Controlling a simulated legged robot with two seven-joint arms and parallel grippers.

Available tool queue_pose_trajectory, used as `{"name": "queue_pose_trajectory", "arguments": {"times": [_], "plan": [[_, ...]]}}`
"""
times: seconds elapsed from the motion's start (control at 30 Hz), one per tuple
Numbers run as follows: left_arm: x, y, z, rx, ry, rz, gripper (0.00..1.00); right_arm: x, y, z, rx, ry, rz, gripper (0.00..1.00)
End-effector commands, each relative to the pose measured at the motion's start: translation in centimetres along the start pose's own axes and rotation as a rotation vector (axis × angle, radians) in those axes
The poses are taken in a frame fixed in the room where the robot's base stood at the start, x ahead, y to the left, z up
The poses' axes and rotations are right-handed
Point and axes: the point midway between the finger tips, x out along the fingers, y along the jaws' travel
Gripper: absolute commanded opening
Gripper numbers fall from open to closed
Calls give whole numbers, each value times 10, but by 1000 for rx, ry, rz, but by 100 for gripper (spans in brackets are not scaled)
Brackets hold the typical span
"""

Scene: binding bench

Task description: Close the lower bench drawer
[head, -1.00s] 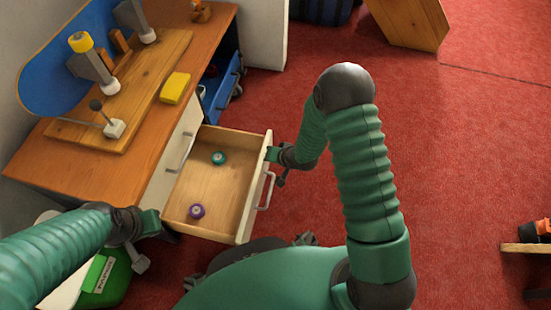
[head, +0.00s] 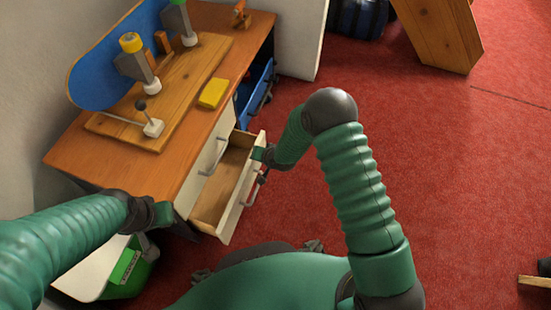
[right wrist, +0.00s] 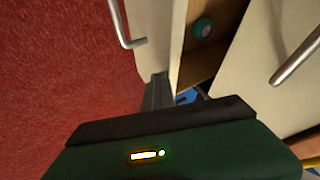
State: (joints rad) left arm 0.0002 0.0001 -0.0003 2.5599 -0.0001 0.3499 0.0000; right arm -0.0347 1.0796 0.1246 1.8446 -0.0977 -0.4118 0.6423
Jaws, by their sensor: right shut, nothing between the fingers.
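The lower drawer (head: 228,190) of the bench (head: 207,140) stands partly open, with a white front and a metal handle (head: 255,190). It also shows in the right wrist view, where its white front (right wrist: 160,35) has the handle (right wrist: 122,22). My right gripper (head: 258,155) is at the far end of the drawer front; its shut fingers (right wrist: 157,92) are against or very near the front, contact unclear.
A closed white drawer front (head: 208,155) with a handle is above the open drawer. A wooden board with clamps (head: 185,80) and a yellow block (head: 213,93) are on the bench top. A green-and-white bin (head: 125,265) stands at the near end.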

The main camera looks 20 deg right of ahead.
Motion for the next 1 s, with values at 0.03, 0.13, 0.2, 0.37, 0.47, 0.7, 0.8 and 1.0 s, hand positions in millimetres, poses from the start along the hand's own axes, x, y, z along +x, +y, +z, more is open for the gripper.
{"name": "queue_pose_trajectory", "arguments": {"times": [0.03, 0.13, 0.2, 0.37, 0.47, 0.7, 0.8, 1.0], "plan": [[-1, 0, 0, 0, 0, 0, 0, 6, -12, 0, -2, 1, -4, 0], [0, 0, 0, 1, 0, 0, 0, 16, -30, 0, -3, 1, -3, 0], [0, 0, 0, 1, 0, 0, 0, 22, -41, 0, -3, 2, -1, 0], [0, 0, 0, 1, 0, 0, 0, 32, -60, 0, -3, 2, -1, 0], [0, 0, 0, 0, 0, 0, 0, 36, -67, 0, -3, 1, 0, 0], [0, 0, 0, 0, 0, 0, 0, 39, -72, 0, -1, 1, 2, 0], [0, 0, 0, 1, 0, 0, 0, 39, -72, 0, -1, 1, 2, 0], [0, 0, 0, 0, 0, 0, 0, 39, -71, -1, -1, 2, 2, 0]]}}
